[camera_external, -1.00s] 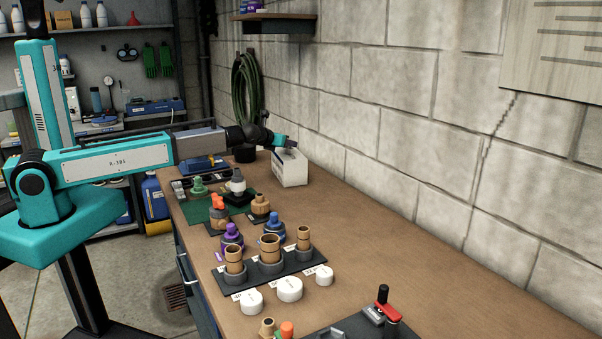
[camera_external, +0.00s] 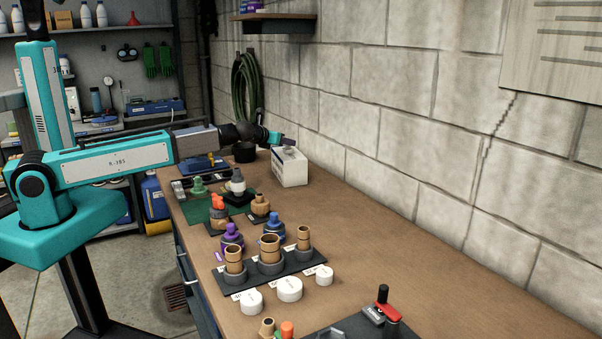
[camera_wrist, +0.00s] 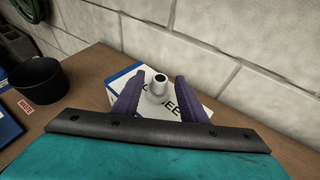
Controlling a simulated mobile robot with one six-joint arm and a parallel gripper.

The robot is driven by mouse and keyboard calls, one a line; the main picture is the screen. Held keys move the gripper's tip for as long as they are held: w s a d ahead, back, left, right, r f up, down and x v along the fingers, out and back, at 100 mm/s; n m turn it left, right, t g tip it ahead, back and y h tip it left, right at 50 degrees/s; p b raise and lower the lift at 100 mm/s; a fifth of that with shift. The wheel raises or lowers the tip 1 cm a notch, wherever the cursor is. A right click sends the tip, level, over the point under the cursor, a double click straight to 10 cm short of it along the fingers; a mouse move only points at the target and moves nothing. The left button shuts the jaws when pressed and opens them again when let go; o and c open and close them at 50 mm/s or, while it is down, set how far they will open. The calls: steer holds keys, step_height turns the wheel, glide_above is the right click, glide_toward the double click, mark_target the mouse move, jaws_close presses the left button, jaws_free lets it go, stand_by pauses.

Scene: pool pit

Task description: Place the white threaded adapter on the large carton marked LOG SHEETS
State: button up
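The white threaded adapter (camera_wrist: 159,85) stands upright on top of the large carton (camera_wrist: 152,115), seen in the wrist view. It has a dark opening at its top. The carton is white with blue edging and partly hidden lettering; in the external view it (camera_external: 291,170) stands against the wall at the bench's far end. My gripper (camera_wrist: 159,78) is open, its two purple fingers on either side of the adapter with a gap at each side. In the external view my gripper (camera_external: 287,141) is just above the carton's top, and the adapter is hard to make out.
A black round pot (camera_wrist: 47,85) stands left of the carton, near a blue case (camera_external: 203,162). The stone wall is close behind the carton. Nearer on the bench are coloured fittings and a black rack (camera_external: 305,267) of tan cylinders with white caps (camera_external: 289,289) before it.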

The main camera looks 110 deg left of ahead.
steer(key=b+v, duration=0.1)
steer(key=v, duration=0.8)
stand_by(0.8)
